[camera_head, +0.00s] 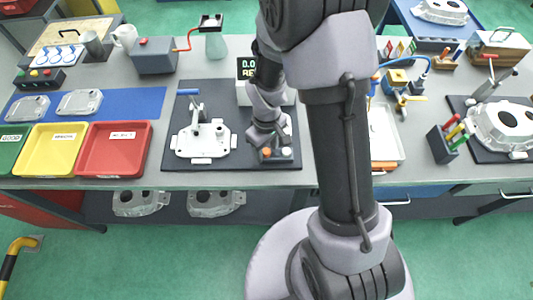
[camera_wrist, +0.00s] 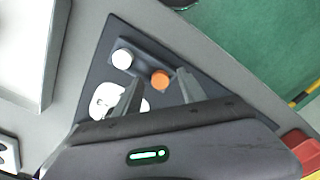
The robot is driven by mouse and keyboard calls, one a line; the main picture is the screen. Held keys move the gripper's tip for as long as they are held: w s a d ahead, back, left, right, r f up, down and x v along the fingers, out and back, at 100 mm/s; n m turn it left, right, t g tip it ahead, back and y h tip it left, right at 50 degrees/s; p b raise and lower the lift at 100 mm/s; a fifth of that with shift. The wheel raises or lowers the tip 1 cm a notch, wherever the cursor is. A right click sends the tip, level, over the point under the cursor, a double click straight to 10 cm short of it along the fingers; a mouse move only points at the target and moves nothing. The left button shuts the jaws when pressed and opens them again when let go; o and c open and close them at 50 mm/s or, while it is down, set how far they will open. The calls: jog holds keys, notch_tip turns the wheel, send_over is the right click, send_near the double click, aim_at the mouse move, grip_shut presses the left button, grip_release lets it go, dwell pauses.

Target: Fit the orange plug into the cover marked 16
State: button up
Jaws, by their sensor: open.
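The orange plug (camera_wrist: 160,79) stands beside a white plug (camera_wrist: 122,59) on a small dark holder (camera_wrist: 141,67). In the head view the orange plug (camera_head: 266,152) shows just under my gripper (camera_head: 268,140). In the wrist view my gripper (camera_wrist: 159,77) is open, with its fingertips to either side of the orange plug in the picture. I cannot tell how far above it they are. A white casting (camera_head: 203,141) lies on the dark mat left of the holder. Part of it (camera_wrist: 103,99) shows behind a finger. No mark 16 is readable on any cover.
A blue-handled tool (camera_head: 189,92) stands at the casting's back left. Red (camera_head: 112,173), yellow (camera_head: 54,172) and green trays lie at left, with two grey covers (camera_head: 79,102) on a blue mat behind. A display box (camera_head: 245,90) stands behind my gripper. My arm hides the middle.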

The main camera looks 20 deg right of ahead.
grip_shut()
